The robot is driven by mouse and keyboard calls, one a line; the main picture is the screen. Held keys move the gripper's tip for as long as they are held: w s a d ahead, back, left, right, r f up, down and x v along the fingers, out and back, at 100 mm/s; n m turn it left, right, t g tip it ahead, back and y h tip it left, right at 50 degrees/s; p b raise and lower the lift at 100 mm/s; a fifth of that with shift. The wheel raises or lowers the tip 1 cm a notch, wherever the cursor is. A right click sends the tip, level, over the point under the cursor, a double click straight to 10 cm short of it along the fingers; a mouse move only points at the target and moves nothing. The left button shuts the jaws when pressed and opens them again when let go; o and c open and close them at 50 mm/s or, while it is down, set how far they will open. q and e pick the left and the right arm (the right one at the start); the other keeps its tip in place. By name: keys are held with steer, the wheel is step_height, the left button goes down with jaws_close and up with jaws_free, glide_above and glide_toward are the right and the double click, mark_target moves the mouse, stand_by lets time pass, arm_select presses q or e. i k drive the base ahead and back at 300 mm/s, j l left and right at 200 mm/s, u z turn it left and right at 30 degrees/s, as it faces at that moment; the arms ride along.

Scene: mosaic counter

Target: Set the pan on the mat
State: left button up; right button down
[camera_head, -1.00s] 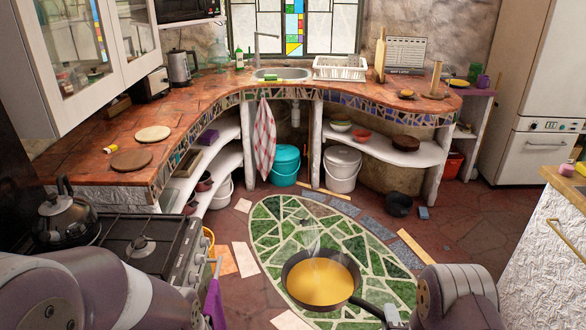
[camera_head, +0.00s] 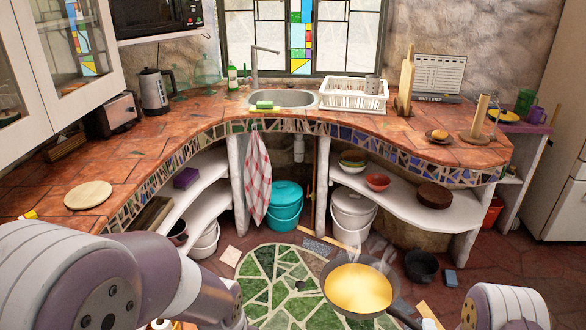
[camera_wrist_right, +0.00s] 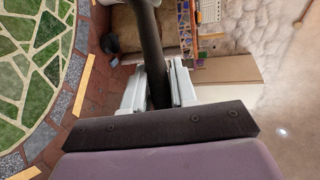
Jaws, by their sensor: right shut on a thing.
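The dark pan (camera_head: 331,281) holds steaming yellow-orange food and is in the air in front of the counter, roughly level. Its handle (camera_head: 405,317) points to the lower right. My right gripper (camera_wrist_right: 157,85) is shut on this dark handle in the right wrist view; the pan's bowl is outside that view. A pale round mat (camera_head: 88,195) lies flat and empty on the left part of the counter, well left of the pan. The darker round one seen earlier is not visible now. My left arm shows at the lower left, but its gripper is not in view.
The tiled counter (camera_head: 190,130) curves around, with clear surface beyond the pale mat. A toaster (camera_head: 113,114) and kettle (camera_head: 155,91) stand behind it. A sink (camera_head: 282,98) and dish rack (camera_head: 352,95) are at the back. A red checked towel (camera_head: 257,178) hangs from the edge.

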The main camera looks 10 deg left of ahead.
mark_target(112, 184)
steer(key=i+l+u, duration=0.1)
steer(key=i+u, duration=0.3)
steer(key=i+l+u, duration=0.15)
steer(key=u, duration=0.25)
steer(key=i+l+u, duration=0.55)
steer(key=u, duration=0.25)
steer(key=i+l+u, duration=0.15)
steer(key=l+u, duration=0.3)
